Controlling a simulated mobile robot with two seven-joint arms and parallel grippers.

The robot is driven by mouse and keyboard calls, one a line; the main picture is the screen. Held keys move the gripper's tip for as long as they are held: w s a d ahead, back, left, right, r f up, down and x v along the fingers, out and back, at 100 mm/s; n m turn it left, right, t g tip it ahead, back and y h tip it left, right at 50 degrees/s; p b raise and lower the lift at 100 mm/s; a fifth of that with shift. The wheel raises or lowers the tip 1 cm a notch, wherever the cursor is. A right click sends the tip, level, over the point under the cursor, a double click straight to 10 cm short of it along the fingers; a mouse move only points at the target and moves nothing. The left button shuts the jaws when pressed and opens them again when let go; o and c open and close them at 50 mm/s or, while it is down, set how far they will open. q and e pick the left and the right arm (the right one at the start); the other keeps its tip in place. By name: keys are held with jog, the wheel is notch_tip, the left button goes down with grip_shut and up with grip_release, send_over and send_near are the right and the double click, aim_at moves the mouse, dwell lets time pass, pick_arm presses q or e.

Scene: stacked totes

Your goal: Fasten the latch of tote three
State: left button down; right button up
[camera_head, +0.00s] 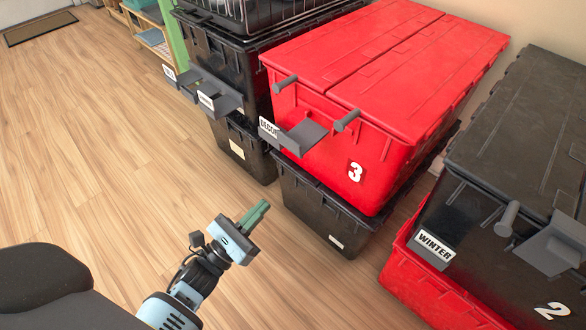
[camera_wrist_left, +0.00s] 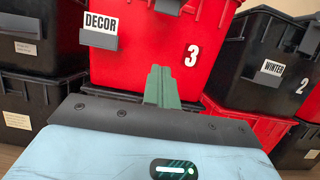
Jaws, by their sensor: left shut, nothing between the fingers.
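Tote three (camera_head: 372,172) is a red lidded tote with a white "3" and a "DECOR" label, stacked on a black tote. Its lid (camera_head: 385,45) lies on top and looks closed. A grey latch plate (camera_head: 303,138) sticks outward from its front, below two grey pegs (camera_head: 347,121) near the rim. My left gripper (camera_head: 256,214) has green fingers pressed together, empty. It is in front of the stack, lower than the latch and apart from it. In the left wrist view the fingers (camera_wrist_left: 160,86) point at the red front (camera_wrist_left: 150,65). My right gripper is out of view.
A black tote (camera_head: 325,208) is under tote three. A black "WINTER" tote (camera_head: 520,130) marked 2 stands at right on a red tote (camera_head: 425,285). More black totes (camera_head: 205,50) stand at left with plates sticking out. Wooden floor (camera_head: 100,150) is clear at left.

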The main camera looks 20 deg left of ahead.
aim_at(304, 136)
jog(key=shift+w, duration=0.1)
